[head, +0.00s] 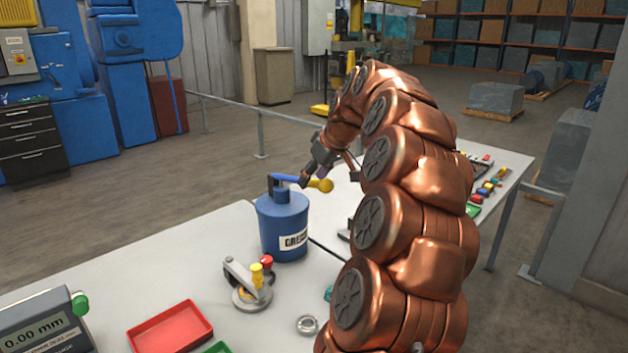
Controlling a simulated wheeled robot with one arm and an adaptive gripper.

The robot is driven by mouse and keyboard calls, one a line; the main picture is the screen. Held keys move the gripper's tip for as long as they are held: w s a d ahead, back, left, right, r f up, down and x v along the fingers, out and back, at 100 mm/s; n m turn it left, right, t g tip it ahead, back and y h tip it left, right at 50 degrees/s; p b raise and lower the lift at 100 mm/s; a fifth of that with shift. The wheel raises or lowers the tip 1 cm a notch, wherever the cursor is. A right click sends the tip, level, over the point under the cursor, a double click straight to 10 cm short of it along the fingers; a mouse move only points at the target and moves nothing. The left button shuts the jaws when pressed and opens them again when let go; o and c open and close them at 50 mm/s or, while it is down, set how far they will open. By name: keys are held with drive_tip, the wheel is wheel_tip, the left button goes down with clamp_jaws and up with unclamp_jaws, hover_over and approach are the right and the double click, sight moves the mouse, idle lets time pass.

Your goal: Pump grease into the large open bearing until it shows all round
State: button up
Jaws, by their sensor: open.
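The blue grease pump (283,222) stands upright on the white table, with a partly hidden label starting "GRE". Its blue lever (286,178) sticks out to the right and ends in a yellow knob (321,185). My gripper (317,174) is open, with its dark fingers just above and beside the knob end of the lever. I cannot tell whether they touch it. A small metal ring (307,325), perhaps a bearing, lies on the table near the front. I cannot make out the large open bearing; my arm hides part of the table.
A metal fixture with yellow and red knobs (249,287) stands in front of the pump. A red tray (170,328), part of a green tray (217,348) and a gauge reading 0.00 mm (36,322) are at front left. Small coloured items (488,187) lie at far right.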

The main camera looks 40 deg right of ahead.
drive_tip(key=shift+r+p, duration=0.8)
drive_tip(key=shift+r, duration=1.95)
drive_tip(key=s+a+f+n+g+y, duration=0.1)
drive_tip(key=s+a+f+g, duration=0.2)
drive_tip(key=a, duration=1.1)
drive_tip(key=s+a+f+n+g+y, duration=0.1)
drive_tip(key=s+a+f, duration=0.25)
drive_tip(key=a, duration=1.05)
drive_tip(key=s+a+f+g, duration=0.1)
drive_tip(key=s+a+f, duration=0.2)
drive_tip(key=s, duration=0.5)
drive_tip(key=s+a+f+m+g+h, duration=0.1)
drive_tip(key=s+a+f, duration=0.2)
drive_tip(key=s+f, duration=0.3)
drive_tip(key=s+a+f+g, duration=0.2)
drive_tip(key=s+f, duration=0.3)
drive_tip(key=s, duration=0.5)
drive_tip(key=shift+a+f+m+h, duration=0.25)
drive_tip(key=shift+a+m+h, duration=0.15)
drive_tip(key=shift+a, duration=0.3)
